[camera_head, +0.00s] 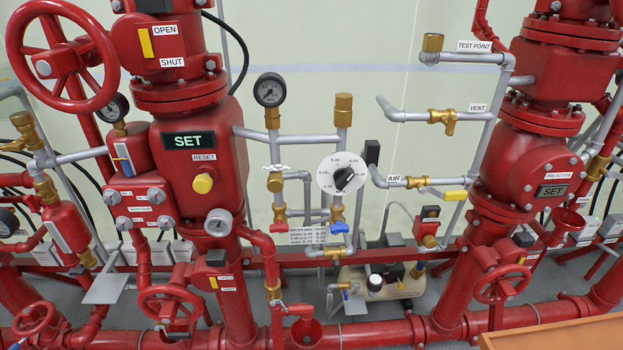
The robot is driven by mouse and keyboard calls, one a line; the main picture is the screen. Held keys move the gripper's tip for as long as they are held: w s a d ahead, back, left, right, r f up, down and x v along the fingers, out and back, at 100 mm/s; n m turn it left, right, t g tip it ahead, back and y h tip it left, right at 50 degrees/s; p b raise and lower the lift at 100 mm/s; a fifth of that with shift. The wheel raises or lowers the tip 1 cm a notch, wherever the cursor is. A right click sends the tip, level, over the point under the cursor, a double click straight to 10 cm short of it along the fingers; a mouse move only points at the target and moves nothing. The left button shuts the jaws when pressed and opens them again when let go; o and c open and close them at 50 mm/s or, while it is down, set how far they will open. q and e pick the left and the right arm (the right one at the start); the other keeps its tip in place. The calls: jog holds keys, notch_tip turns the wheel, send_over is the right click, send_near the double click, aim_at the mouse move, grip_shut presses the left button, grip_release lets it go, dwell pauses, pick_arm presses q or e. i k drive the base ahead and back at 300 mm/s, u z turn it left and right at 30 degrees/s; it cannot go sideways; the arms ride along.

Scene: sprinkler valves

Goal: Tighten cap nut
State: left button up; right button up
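Several brass fittings could be the cap nut; I cannot tell which one it is. One brass cap (343,104) sits on top of an upright grey pipe right of the round pressure gauge (270,90). Another brass cap (433,42) stands at the left end of the pipe by the "TEST POINT" label (475,46). Both look seated on their pipes; how tight they are cannot be seen. Neither of my grippers is in view.
Red valve assemblies stand left (190,140) and right (540,110), with a large handwheel (62,60) at upper left. A white dial (341,174) is between them. Red pipes run along the floor. An orange-brown surface (560,335) fills the lower right corner.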

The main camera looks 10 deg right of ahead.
aim_at(275, 182)
jog(key=k, duration=1)
jog(key=u, duration=1.25)
jog(key=i, duration=0.9)
jog(key=z, duration=0.8)
jog(key=i, duration=0.6)
jog(key=z, duration=0.6)
